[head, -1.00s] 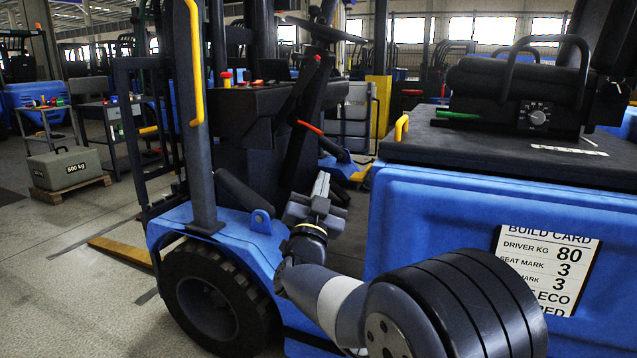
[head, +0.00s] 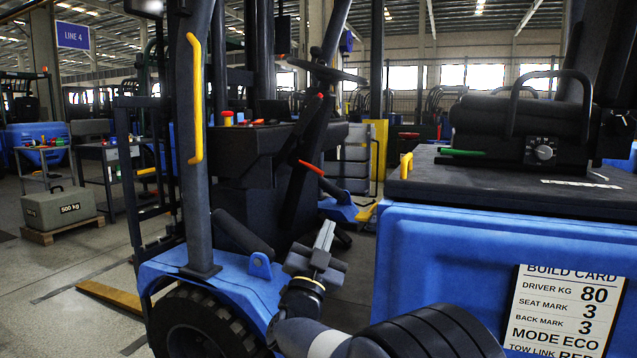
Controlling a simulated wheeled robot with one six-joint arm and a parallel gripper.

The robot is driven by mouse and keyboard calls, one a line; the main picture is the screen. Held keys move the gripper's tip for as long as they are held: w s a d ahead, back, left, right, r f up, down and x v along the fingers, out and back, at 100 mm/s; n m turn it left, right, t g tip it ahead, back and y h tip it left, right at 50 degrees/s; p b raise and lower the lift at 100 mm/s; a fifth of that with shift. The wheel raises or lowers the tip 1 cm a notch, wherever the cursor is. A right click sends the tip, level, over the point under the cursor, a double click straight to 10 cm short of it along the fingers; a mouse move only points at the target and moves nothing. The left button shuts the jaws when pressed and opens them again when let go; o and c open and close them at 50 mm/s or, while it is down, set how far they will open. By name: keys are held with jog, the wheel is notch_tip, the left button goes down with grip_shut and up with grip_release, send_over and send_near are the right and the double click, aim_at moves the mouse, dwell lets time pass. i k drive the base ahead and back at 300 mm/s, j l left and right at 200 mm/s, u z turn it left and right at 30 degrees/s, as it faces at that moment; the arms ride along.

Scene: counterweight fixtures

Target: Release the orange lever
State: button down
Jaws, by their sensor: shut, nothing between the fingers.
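An orange-red lever (head: 311,167) slants down to the right beside the dark steering column of a blue forklift. Its lower end is dark against the dark cab, so its mounting is hard to make out. My gripper (head: 325,230) is below the lever, apart from it in the picture. Its grey fingers are together, pointing up, and hold nothing. How far the fingertips are from the lever in depth cannot be told.
A yellow grab rail (head: 195,98) is on the left pillar. The blue body panel (head: 440,255) with its build card (head: 563,310) stands close on the right, under the black seat (head: 520,118). A 500 kg weight (head: 60,209) sits on a pallet at left.

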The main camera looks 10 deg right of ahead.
aim_at(297, 161)
jog(key=i+j+z, duration=0.3)
jog(key=i+j, duration=0.4)
jog(key=i+j+z, duration=0.3)
jog(key=i+j, duration=0.55)
